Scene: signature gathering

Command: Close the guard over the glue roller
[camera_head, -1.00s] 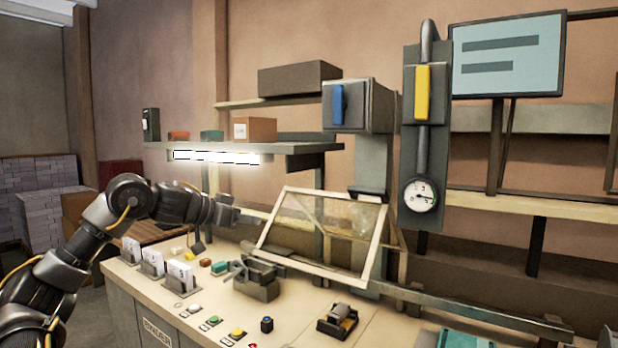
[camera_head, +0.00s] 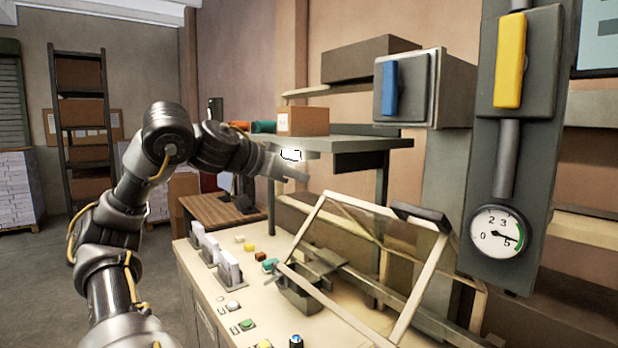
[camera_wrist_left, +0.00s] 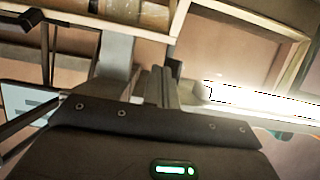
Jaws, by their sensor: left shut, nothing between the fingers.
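The guard (camera_head: 426,280) is a pale-framed, see-through panel standing tilted up over the bench, with a dark handle (camera_head: 422,217) at its upper right corner. My left gripper (camera_head: 298,176) is shut and empty, just above and left of the guard's upper left corner, apart from it in the picture. Its closed fingers also show in the left wrist view (camera_wrist_left: 160,88). I cannot make out the glue roller clearly in the head view. Tan cylinders (camera_wrist_left: 120,10) show at the top of the left wrist view; I cannot tell whether they are the roller. My right gripper is not in view.
A lit shelf (camera_head: 350,144) with a cardboard box (camera_head: 303,121) hangs behind my gripper. A gauge panel (camera_head: 520,150) stands at right. Card holders (camera_head: 228,268), buttons (camera_head: 246,324) and a dark clamp-like fixture (camera_head: 308,285) occupy the bench.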

